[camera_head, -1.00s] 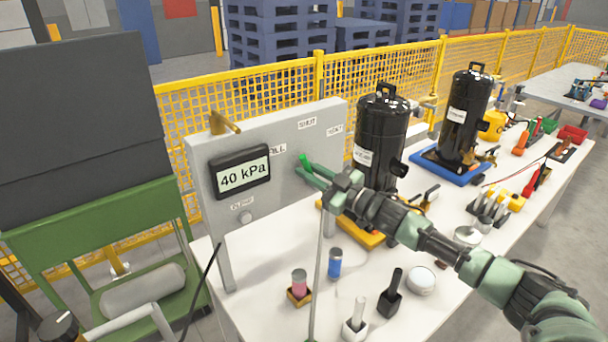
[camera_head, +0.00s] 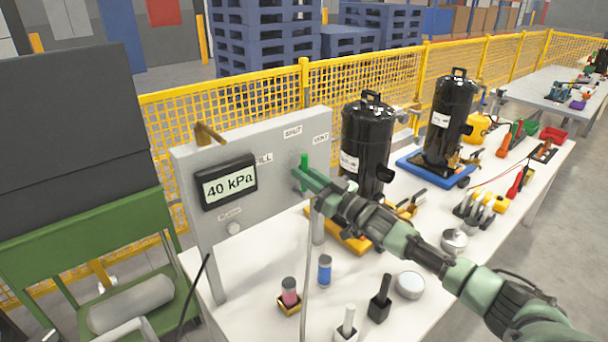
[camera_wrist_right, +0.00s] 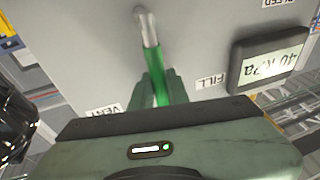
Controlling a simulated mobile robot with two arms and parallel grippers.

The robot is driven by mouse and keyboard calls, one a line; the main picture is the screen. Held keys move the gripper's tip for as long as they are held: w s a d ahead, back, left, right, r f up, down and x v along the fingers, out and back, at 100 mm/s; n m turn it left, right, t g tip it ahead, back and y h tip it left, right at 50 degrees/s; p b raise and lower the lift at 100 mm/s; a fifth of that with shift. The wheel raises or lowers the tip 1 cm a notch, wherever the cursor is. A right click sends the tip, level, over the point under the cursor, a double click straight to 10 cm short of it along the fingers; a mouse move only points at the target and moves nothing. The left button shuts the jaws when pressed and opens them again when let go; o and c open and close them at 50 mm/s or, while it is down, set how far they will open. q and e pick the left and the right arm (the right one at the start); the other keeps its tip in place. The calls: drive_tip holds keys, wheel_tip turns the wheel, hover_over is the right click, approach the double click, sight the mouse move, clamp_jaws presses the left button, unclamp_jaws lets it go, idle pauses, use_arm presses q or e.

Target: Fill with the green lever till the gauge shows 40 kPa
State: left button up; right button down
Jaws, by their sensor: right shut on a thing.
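The gauge (camera_head: 229,183) on the grey panel (camera_head: 262,206) reads 40 kPa; it also shows upside down in the right wrist view (camera_wrist_right: 268,60). The green lever (camera_head: 304,161) stands about upright on the panel, below the SHUT label (camera_head: 292,131), between FILL (camera_head: 264,159) and VENT (camera_head: 321,139). My right gripper (camera_head: 303,180) is shut on the lever. In the right wrist view its fingers (camera_wrist_right: 157,92) lie on both sides of the green grip, with the bare metal end (camera_wrist_right: 146,27) beyond them. My left gripper is not in view.
Two black compressors (camera_head: 366,135) (camera_head: 450,112) stand right of the panel. Small pots (camera_head: 289,292) and brushes (camera_head: 379,299) stand on the white table (camera_head: 260,270) in front. A yellow mesh fence (camera_head: 240,110) runs behind. A green cart (camera_head: 80,235) is at left.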

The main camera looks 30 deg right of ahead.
drive_tip(key=c, duration=1.4)
unclamp_jaws()
drive_tip(key=shift+o, duration=0.2)
drive_tip(key=b+v, duration=0.1)
drive_tip(key=v, duration=0.7)
drive_tip(key=shift+b, duration=0.35)
drive_tip(key=shift+w, duration=0.1)
